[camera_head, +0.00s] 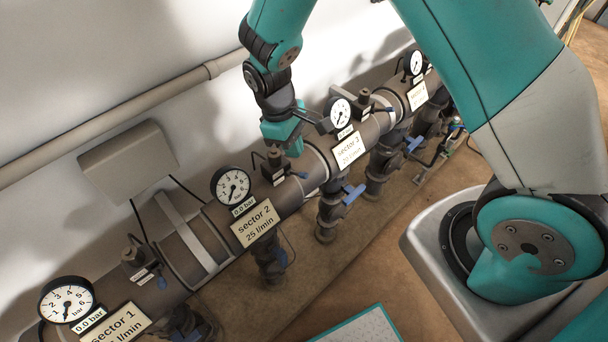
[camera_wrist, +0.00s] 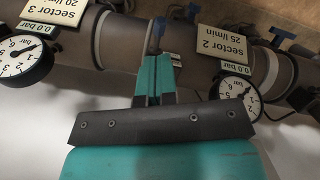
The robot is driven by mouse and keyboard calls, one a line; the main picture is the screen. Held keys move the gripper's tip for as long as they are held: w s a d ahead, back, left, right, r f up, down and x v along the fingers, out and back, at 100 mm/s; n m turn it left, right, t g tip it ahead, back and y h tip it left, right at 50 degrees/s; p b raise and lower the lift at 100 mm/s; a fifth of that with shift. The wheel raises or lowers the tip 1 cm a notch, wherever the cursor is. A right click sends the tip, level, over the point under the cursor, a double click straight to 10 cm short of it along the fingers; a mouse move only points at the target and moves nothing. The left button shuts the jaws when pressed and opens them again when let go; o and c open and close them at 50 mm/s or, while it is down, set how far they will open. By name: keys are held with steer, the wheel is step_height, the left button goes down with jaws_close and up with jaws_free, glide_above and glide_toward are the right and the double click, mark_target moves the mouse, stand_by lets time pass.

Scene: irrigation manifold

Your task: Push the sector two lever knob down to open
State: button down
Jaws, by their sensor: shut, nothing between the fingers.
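The sector two lever (camera_head: 299,174) is a small blue-tipped lever. It sticks out from a small dark valve block (camera_head: 275,165) on top of the pipe, right of the sector 2 gauge (camera_head: 231,185) and above the sector 2 sign (camera_head: 255,225). My gripper (camera_head: 291,150) is shut and empty, pointing down just above and behind this block. In the wrist view my shut teal fingers (camera_wrist: 156,68) cover most of the block. A blue knob (camera_wrist: 158,27), apparently this lever's, shows beyond the fingertips. Whether anything touches is unclear.
The sector 3 gauge (camera_head: 340,112) and sign (camera_head: 349,151) stand to the right, and the sector 1 gauge (camera_head: 67,300) at lower left. Blue-handled valves, one under sector 3 (camera_head: 353,193), hang below the pipe. A grey box (camera_head: 128,160) is on the wall.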

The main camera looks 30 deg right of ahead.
mark_target(302, 173)
steer(key=shift+b+x, duration=2.2)
steer(key=shift+x, duration=0.9)
